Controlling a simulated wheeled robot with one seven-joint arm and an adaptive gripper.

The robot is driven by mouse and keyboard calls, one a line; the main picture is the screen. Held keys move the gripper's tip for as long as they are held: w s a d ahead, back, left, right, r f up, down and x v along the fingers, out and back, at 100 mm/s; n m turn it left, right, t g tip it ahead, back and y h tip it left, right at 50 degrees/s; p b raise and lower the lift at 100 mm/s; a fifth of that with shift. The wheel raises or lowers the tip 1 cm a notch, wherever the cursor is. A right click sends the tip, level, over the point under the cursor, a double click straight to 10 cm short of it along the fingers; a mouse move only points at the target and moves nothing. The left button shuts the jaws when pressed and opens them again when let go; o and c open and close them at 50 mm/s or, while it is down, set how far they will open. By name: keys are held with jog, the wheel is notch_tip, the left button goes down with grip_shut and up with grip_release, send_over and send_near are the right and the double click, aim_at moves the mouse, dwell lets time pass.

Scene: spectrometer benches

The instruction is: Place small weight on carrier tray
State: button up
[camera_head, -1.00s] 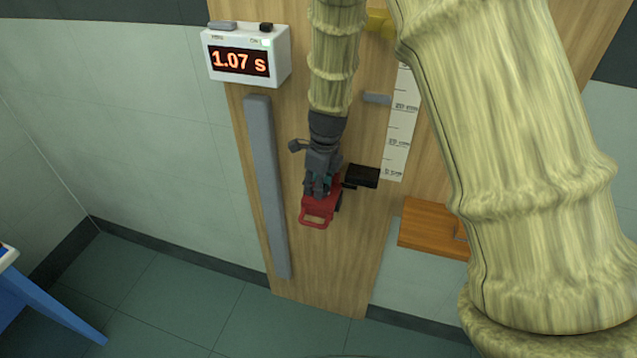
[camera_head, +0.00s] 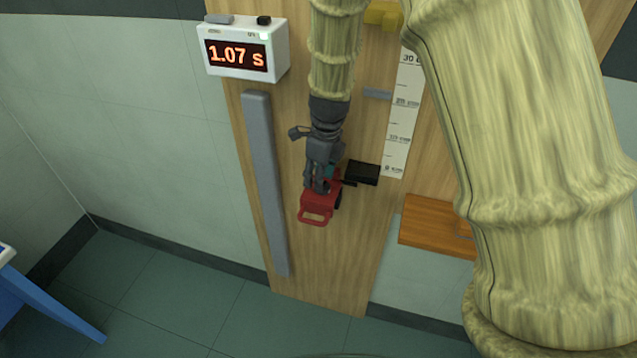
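A red carrier (camera_head: 318,205) with a loop handle at its lower end is at the middle of the wooden board. My gripper (camera_head: 321,187) is at the carrier's upper end, over a small teal part there. The gripper's fingers are small and partly hidden, so I cannot tell whether they are open or shut, or touching the carrier. I cannot make out a small weight or a separate tray surface.
A grey rail (camera_head: 264,185) runs down the wooden board (camera_head: 325,285) on the left. A black block (camera_head: 362,172) sits just right of the carrier. A ruler strip (camera_head: 403,110), an orange-brown wooden shelf (camera_head: 430,225) and a timer (camera_head: 246,50) reading 1.07 s are on the wall.

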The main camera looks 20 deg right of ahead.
notch_tip(320, 180, up, 10)
jog(key=b, duration=0.1)
jog(key=shift+s+d+b, duration=0.25)
jog(key=shift+s+b, duration=0.05)
jog(key=shift+s, duration=0.05)
